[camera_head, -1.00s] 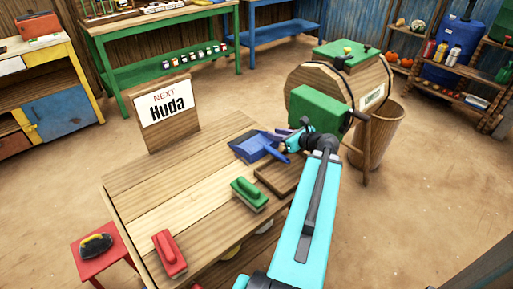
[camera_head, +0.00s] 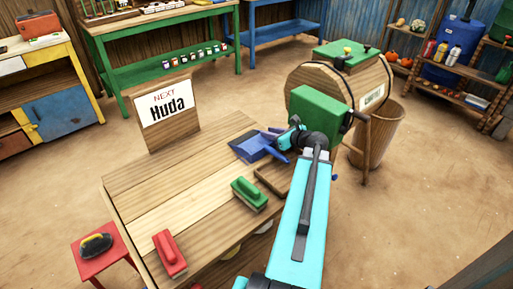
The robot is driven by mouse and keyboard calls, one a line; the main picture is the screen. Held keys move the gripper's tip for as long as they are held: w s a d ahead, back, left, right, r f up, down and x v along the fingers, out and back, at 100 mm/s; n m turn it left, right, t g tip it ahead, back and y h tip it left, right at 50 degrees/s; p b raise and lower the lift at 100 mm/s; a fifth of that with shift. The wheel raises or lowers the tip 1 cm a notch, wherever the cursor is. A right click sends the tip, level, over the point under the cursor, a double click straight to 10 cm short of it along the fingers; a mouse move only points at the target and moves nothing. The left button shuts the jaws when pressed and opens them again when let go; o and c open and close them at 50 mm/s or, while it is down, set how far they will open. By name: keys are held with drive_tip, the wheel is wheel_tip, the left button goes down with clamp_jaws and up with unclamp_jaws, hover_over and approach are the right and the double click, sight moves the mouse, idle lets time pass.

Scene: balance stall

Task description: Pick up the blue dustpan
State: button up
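The blue dustpan (camera_head: 248,149) lies on the wooden table (camera_head: 150,178) near its far right edge, with its pan to the left and its handle side toward my arm. My gripper (camera_head: 279,143) is at the dustpan's right end, close to the handle. The wrist partly covers this area, and the fingers are too small and dark to show whether they are open or touching the handle.
A green brush (camera_head: 249,193) and a red brush (camera_head: 169,253) lie on the table. A wooden barrel (camera_head: 373,80) and a green box (camera_head: 318,112) are just beyond my wrist. A red stool (camera_head: 90,262) stands left.

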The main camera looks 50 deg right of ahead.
clamp_jaws()
drive_tip(key=shift+r, duration=0.15)
